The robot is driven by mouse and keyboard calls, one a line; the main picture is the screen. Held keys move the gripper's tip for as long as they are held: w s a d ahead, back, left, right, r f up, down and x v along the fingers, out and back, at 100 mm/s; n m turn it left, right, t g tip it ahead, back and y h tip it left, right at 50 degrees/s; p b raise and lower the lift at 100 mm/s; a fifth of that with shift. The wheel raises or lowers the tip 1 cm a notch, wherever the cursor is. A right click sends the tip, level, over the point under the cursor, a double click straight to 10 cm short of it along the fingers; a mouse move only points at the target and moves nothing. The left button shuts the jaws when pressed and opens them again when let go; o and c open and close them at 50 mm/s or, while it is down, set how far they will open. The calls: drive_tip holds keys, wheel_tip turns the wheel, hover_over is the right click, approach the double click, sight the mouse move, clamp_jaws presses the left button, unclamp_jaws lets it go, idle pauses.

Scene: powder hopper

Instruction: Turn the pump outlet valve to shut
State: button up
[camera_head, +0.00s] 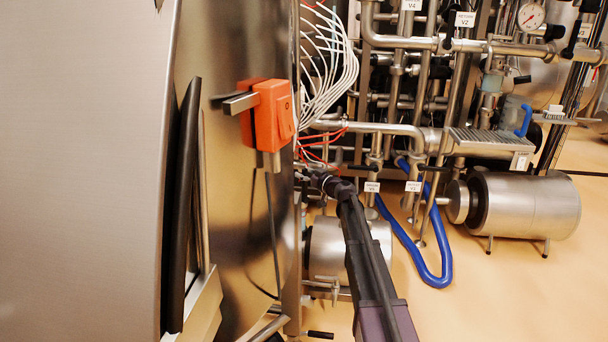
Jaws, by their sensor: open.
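My arm reaches up from the bottom edge, and my gripper (318,178) is at its far end, small and dark, beside the steel tank. It is open, and I see nothing held in it. Its fingers are hard to make out against the pipes. Black-handled valves sit on the pipework behind, one handle (434,168) above a white label (413,187) and another (364,168) above a second label (372,187). The small labels are too blurred to read surely, so I cannot tell which valve is the pump outlet valve. A steel pump motor (525,205) stands at right.
The steel tank (235,215) with an orange latch box (268,115) fills the left. A blue hose (440,270) loops on the floor. Another steel cylinder (325,250) stands behind my arm. White tubes (335,65) hang above. Floor at lower right is clear.

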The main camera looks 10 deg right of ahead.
clamp_jaws()
drive_tip(key=shift+a, duration=0.25)
